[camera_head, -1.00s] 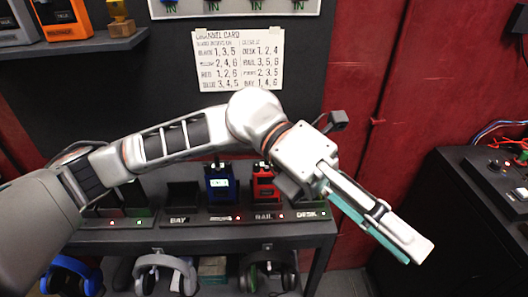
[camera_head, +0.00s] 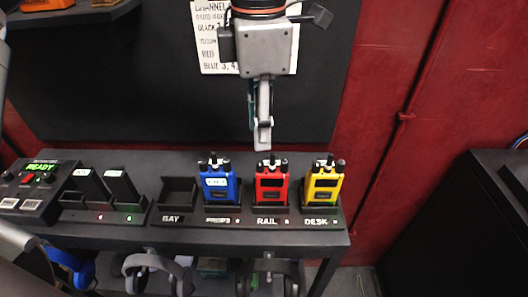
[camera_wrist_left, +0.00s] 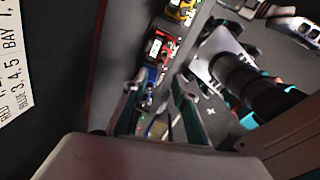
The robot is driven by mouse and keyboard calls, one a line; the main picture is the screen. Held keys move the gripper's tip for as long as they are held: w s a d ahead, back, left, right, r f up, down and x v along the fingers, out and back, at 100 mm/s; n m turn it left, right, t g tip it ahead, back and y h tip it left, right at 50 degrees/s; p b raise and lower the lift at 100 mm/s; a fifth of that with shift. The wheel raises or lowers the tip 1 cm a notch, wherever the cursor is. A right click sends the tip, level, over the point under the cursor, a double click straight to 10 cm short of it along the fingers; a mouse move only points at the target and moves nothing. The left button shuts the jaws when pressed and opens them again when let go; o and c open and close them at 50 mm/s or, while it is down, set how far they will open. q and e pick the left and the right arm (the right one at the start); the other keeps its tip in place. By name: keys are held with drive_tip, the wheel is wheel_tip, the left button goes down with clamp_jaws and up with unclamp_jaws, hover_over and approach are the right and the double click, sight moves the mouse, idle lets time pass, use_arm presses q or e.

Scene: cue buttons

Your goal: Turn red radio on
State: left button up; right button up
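The red radio (camera_head: 271,188) stands upright in the slot labelled RAIL, between a blue and a yellow radio; its small screen looks dark. It also shows in the left wrist view (camera_wrist_left: 160,46). My left gripper (camera_head: 263,142) points down above and behind the red radio, apart from it. In the left wrist view, its two fingers (camera_wrist_left: 158,103) are spread with nothing held between them. Grey and teal parts at the right of that view may be my right arm; the state of its gripper is unclear.
The blue radio (camera_head: 219,184), with a lit screen, and the yellow radio (camera_head: 324,187) stand close on either side. The BAY slot (camera_head: 178,193) is empty. A control box reading READY (camera_head: 36,185) sits at left. Headphones (camera_head: 157,270) hang below the shelf. A channel card (camera_head: 215,50) is behind.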

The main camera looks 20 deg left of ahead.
sight(260, 163)
use_arm(q)
wheel_tip(260, 163, down, 8)
drive_tip(key=shift+r, duration=0.2)
idle(0.3)
clamp_jaws()
